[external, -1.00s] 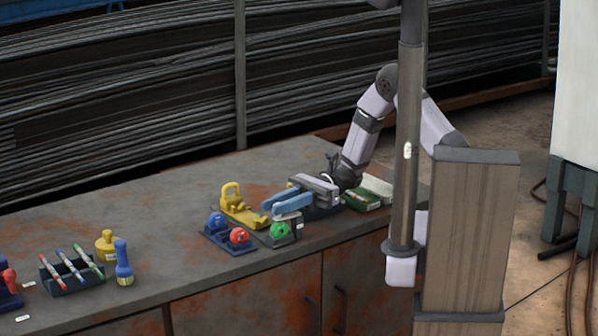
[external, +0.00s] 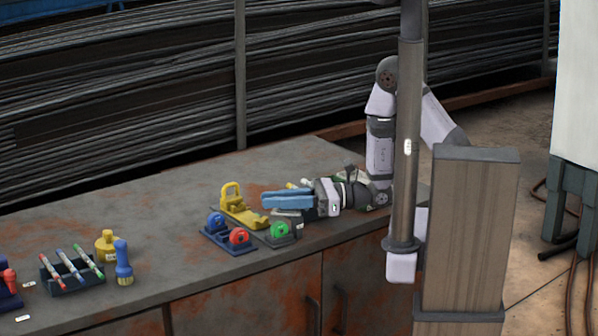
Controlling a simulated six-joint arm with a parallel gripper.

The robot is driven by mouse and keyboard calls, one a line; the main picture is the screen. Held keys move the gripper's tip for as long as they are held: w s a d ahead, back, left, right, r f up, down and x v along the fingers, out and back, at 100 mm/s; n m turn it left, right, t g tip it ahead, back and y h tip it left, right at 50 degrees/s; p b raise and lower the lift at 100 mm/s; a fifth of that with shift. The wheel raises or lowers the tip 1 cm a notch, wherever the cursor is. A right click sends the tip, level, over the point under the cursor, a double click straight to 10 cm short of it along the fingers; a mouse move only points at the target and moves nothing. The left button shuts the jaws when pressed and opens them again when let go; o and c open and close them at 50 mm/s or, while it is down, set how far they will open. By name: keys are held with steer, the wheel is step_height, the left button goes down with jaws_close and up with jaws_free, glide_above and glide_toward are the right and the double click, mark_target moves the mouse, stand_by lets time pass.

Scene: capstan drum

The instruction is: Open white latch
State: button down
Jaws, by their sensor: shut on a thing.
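My gripper (external: 266,201), with long blue fingers, lies low over the bench and points left. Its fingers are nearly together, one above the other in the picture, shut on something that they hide. I cannot make out the white latch for certain, as my gripper and wrist cover that spot. A small pale piece (external: 304,183) shows just behind the fingers; I cannot tell what it belongs to. A dark base edge shows below the gripper body.
A yellow latch-like fixture (external: 243,209) stands just left of the fingertips. In front are a blue base with blue and red knobs (external: 230,235) and a grey block with a green knob (external: 280,231). Marker rack (external: 72,272) and yellow and blue bottles stand farther left. The back bench is clear.

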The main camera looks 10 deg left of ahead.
stand_by(0.3)
steer(key=c, duration=1.6)
jaws_free()
step_height(320, 180, up, 10)
steer(key=p, duration=0.9)
steer(key=shift+p, duration=0.3)
